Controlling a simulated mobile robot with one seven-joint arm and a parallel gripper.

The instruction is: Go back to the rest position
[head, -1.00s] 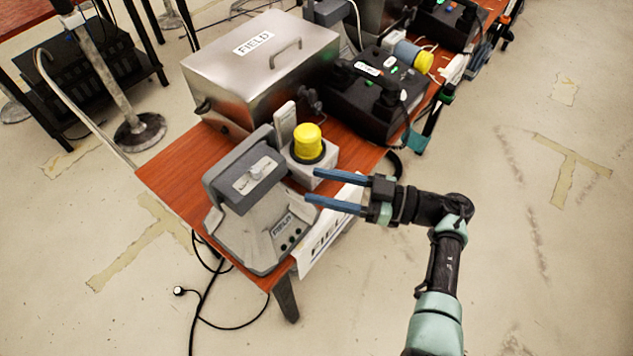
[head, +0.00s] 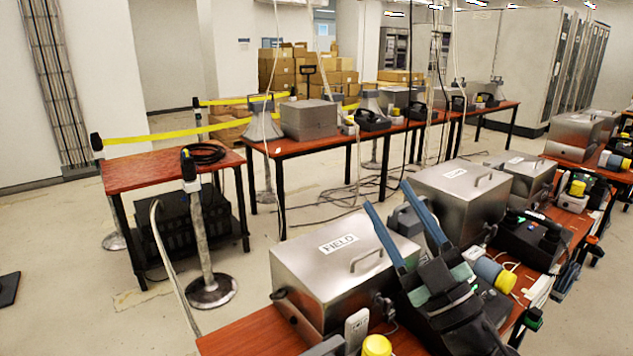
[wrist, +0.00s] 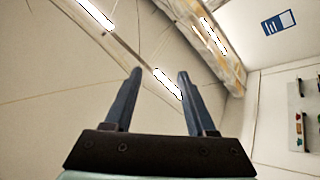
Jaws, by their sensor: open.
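My gripper (head: 405,232) is raised in the lower right of the head view, its two blue fingers spread apart and pointing up. Nothing is between the fingers. In the head view it stands in front of a silver metal box with a FIELD label (head: 325,265) and hides part of the table behind it. In the wrist view my gripper (wrist: 159,85) is also open and empty, against a pale ceiling with bright lights.
A red-brown table (head: 250,333) holds the metal boxes, a yellow-topped device (head: 377,345) and black phone units (head: 530,238). A small table (head: 165,171) and a stanchion post (head: 206,245) stand at left.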

